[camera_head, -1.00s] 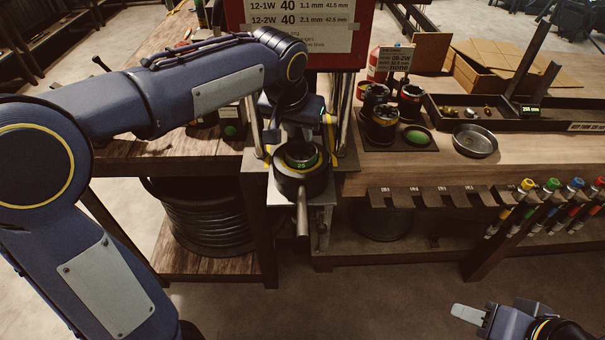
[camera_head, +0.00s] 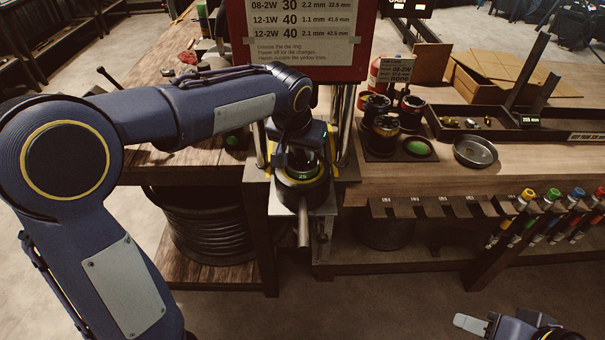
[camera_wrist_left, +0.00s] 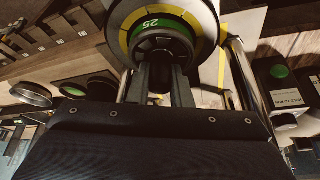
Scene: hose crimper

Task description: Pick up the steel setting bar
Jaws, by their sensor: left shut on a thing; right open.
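A grey steel bar (camera_head: 304,222) points out and down from the front of the round dark press head (camera_head: 290,192); I take it to be the setting bar. My left gripper (camera_head: 302,160) is above the bar, at the press head. In the left wrist view its fingers (camera_wrist_left: 158,78) are shut on a dark, green-banded ring marked 25 (camera_wrist_left: 163,35), which sits inside the yellow-marked head. The ring's green band (camera_head: 303,177) also shows in the head view. My right gripper (camera_head: 476,325) is open and empty at the lower right, away from the bench, partly cut off.
Dark die pots (camera_head: 385,132) stand right of the press near a shallow metal dish (camera_head: 475,152). A slotted rack (camera_head: 430,207) and colour-capped bars (camera_head: 525,200) line the bench front. The sign (camera_head: 305,40) and posts stand behind the press.

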